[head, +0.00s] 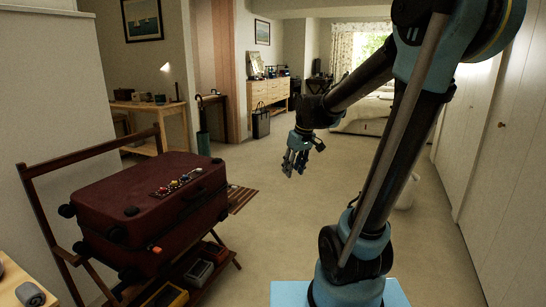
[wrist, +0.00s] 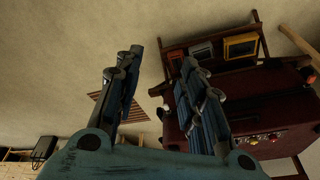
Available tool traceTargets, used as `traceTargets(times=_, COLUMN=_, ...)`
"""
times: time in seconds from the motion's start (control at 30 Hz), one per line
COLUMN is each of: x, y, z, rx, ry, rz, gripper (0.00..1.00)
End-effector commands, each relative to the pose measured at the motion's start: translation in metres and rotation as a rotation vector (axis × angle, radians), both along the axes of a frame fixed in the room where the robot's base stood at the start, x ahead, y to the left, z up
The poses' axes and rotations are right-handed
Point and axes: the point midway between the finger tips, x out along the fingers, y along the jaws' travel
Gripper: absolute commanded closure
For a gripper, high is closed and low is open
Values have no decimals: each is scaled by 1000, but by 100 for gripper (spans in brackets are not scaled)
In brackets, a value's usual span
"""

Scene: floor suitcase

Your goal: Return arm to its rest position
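My gripper (head: 293,162) hangs in the air over the carpet, to the right of a dark red suitcase (head: 125,200) and clear of it. In the wrist view my gripper (wrist: 155,75) has its two blue fingers spread wide apart. Nothing is between the fingers. My arm rises from its blue base at the lower right of the head view and bends over to the left. The suitcase lies flat on a wooden luggage rack (head: 45,225). It also shows in the wrist view (wrist: 260,110), partly behind the right finger.
Small trays (head: 198,272) sit on the rack's lower shelf. A wooden table corner (head: 15,285) is at the lower left. White closet doors (head: 495,150) line the right side. A white bin (head: 407,192) stands behind my arm. The carpet in the middle (head: 260,225) is clear.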

Motion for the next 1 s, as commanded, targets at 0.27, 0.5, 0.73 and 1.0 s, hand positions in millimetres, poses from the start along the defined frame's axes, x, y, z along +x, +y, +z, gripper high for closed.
traceTargets(times=0.27, x=-71, y=-43, z=-12, rx=-18, ry=22, rz=-159, gripper=63)
traceTargets(times=0.5, x=-128, y=-72, z=-33, rx=-33, ry=38, rz=-295, gripper=63)
traceTargets(times=0.73, x=-179, y=-95, z=-62, rx=-47, ry=51, rz=-428, gripper=63)
traceTargets(times=1.0, x=-216, y=-111, z=-89, rx=-58, ry=60, rz=-535, gripper=63)
